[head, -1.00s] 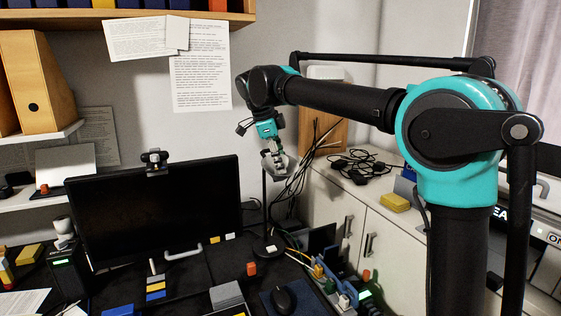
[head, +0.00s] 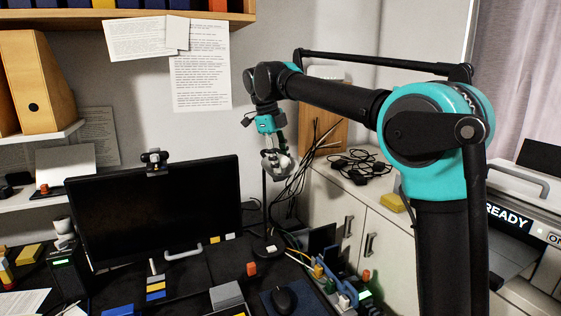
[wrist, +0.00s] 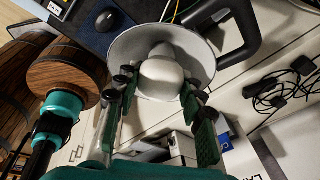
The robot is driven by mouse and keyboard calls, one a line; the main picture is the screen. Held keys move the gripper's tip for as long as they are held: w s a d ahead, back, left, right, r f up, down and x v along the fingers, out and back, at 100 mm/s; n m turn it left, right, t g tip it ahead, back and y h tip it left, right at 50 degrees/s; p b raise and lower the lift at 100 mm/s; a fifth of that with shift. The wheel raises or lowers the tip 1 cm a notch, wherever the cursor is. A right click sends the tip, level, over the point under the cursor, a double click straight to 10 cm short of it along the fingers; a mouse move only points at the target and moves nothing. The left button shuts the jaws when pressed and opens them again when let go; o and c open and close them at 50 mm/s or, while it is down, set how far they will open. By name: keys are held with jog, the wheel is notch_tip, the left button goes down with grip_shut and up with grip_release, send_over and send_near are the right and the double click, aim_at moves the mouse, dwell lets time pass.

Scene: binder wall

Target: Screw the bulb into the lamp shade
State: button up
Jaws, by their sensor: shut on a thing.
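The lamp shade (wrist: 123,50) is a pale bowl with its open side facing the wrist camera. The white bulb (wrist: 163,72) is inside the shade's opening, near its middle. My gripper (wrist: 157,88) has a finger on each side of the bulb and is shut on it. The bulb's base and the socket are hidden, so I cannot tell how deep the thread sits. In the head view, my gripper (head: 270,152) is at the small shade (head: 279,168), above a thin dark lamp stand (head: 264,205); the bulb is too small to make out there.
A black monitor (head: 155,215) stands left of the lamp. Dark cables (head: 292,188) hang close to its right. A white cabinet (head: 335,205) is at the right, with a cable heap (head: 358,165) on top. A mouse (head: 284,298) lies on the desk in front.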

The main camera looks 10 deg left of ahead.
jog(key=m+g, duration=0.1)
jog(key=m, duration=0.3)
jog(key=shift+y, duration=0.4)
jog(key=o, duration=1)
jog(key=shift+d+r, duration=0.1)
